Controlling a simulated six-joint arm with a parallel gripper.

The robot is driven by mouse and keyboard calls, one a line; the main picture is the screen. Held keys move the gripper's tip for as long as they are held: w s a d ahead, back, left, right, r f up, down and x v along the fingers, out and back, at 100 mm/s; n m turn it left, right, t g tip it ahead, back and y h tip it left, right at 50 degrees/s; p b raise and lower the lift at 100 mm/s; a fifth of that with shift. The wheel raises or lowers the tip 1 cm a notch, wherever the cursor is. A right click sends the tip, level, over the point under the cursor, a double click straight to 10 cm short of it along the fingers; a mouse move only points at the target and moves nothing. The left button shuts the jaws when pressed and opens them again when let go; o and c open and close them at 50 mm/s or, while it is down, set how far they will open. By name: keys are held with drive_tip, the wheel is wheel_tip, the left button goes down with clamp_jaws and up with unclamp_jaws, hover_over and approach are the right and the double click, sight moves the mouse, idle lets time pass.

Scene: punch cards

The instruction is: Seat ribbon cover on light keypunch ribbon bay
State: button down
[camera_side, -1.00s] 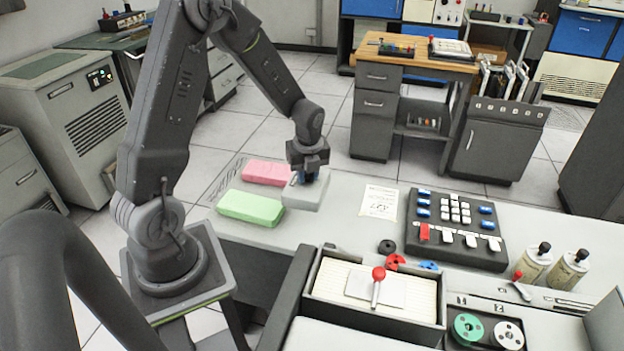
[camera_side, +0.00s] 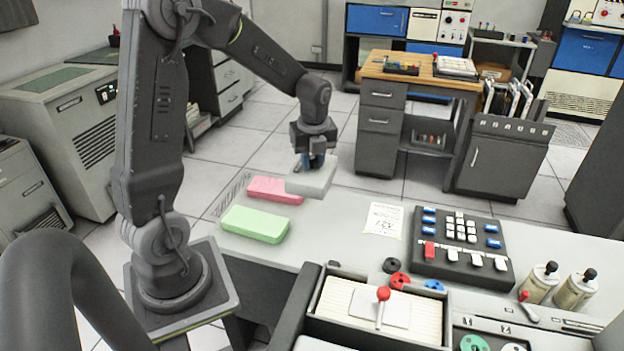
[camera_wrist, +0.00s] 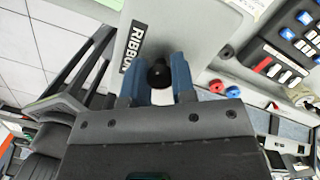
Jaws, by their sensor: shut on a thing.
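The ribbon cover (camera_side: 311,182) is a light grey block, held in the air above the back left of the worktop. In the wrist view the cover (camera_wrist: 185,28) carries a black "RIBBON" label and a dark round knob (camera_wrist: 159,74). My gripper (camera_side: 313,164) is shut on this knob, with its blue fingers (camera_wrist: 157,82) on either side. The ribbon bay is at the lower right of the side view, where a green spool (camera_side: 473,343) and a white spool (camera_side: 513,347) are cut off by the frame edge.
Pink (camera_side: 275,190) and green (camera_side: 254,224) card stacks lie left of the cover. A dark keypad (camera_side: 462,247), a card tray with a red-knobbed lever (camera_side: 383,294), small rings (camera_side: 399,280) and two bottles (camera_side: 576,291) stand to the right. A paper sheet (camera_side: 383,220) lies flat between.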

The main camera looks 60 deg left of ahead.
sight(315, 158)
drive_tip(key=r, duration=0.8)
drive_tip(key=shift+w+d+r, duration=0.25)
drive_tip(key=shift+d+r, duration=0.1)
drive_tip(key=shift+r, duration=0.05)
drive_tip(key=w+d+m+t, duration=0.1)
drive_tip(key=w+d+m, duration=0.35)
drive_tip(key=d, duration=0.55)
drive_tip(key=w+d+m, duration=0.4)
drive_tip(key=w+d, duration=0.2)
drive_tip(key=d, duration=0.4)
drive_tip(key=d+m+h, duration=0.1)
drive_tip(key=d+m, duration=0.4)
drive_tip(key=d, duration=1.1)
drive_tip(key=s+d+m, duration=0.2)
drive_tip(key=s+d, duration=0.1)
drive_tip(key=d, duration=0.4)
drive_tip(key=s+d+m, duration=0.3)
drive_tip(key=d, duration=0.4)
drive_tip(key=shift+n+h, duration=0.25)
drive_tip(key=shift+h, duration=0.05)
drive_tip(key=shift+s+f, duration=0.15)
drive_tip(key=shift+f, duration=4.2)
drive_tip(key=shift+f, duration=0.55)
drive_tip(key=shift+f, duration=0.3)
